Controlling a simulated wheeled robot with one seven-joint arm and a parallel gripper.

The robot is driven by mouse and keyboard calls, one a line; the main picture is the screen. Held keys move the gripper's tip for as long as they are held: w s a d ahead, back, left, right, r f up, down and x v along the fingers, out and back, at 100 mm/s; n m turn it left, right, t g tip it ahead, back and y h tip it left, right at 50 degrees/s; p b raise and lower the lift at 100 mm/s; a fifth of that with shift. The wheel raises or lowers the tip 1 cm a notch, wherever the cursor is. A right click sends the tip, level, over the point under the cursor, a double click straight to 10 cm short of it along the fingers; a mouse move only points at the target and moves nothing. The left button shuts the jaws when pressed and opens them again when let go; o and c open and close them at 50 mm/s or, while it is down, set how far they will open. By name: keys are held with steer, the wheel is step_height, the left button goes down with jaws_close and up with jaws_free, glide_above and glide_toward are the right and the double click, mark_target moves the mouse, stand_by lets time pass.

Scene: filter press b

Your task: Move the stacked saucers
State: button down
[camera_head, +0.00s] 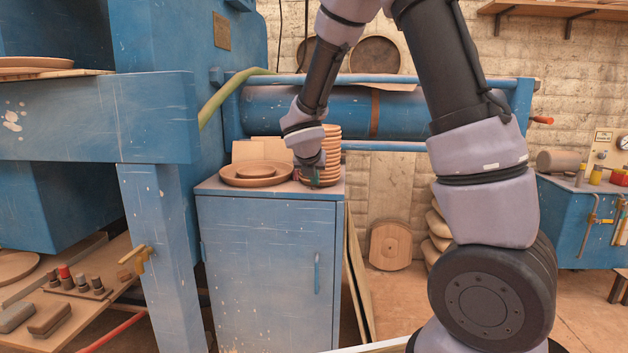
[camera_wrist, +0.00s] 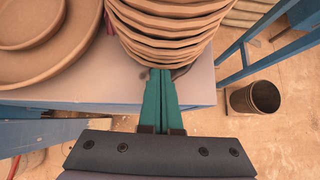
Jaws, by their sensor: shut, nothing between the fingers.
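A stack of several terracotta saucers (camera_head: 331,158) stands on the right part of the blue cabinet's top (camera_head: 270,188). In the wrist view the stack (camera_wrist: 165,28) fills the top middle. My gripper (camera_head: 314,174) is at the near left side of the stack, low down by the cabinet top. In the wrist view its two green fingers (camera_wrist: 160,88) lie together, pointing at the bottom of the stack. Their tips reach the stack's lower edge; whether they touch it I cannot tell. The gripper is shut and holds nothing. My wrist hides part of the stack in the head view.
A wide plate (camera_head: 237,180) with a smaller dish (camera_head: 256,169) on it sits left of the stack. A blue cylinder (camera_head: 345,112) runs behind the cabinet. A dark pot (camera_wrist: 255,98) stands on the floor to the right. The cabinet top's front strip is bare.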

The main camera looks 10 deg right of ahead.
steer(key=w+d, duration=0.1)
steer(key=w, duration=0.2)
steer(key=w+d, duration=0.1)
steer(key=w, duration=0.3)
steer(key=w+d, duration=0.2)
steer(key=w, duration=0.1)
steer(key=shift+w, duration=0.35)
steer(key=shift+s, duration=0.1)
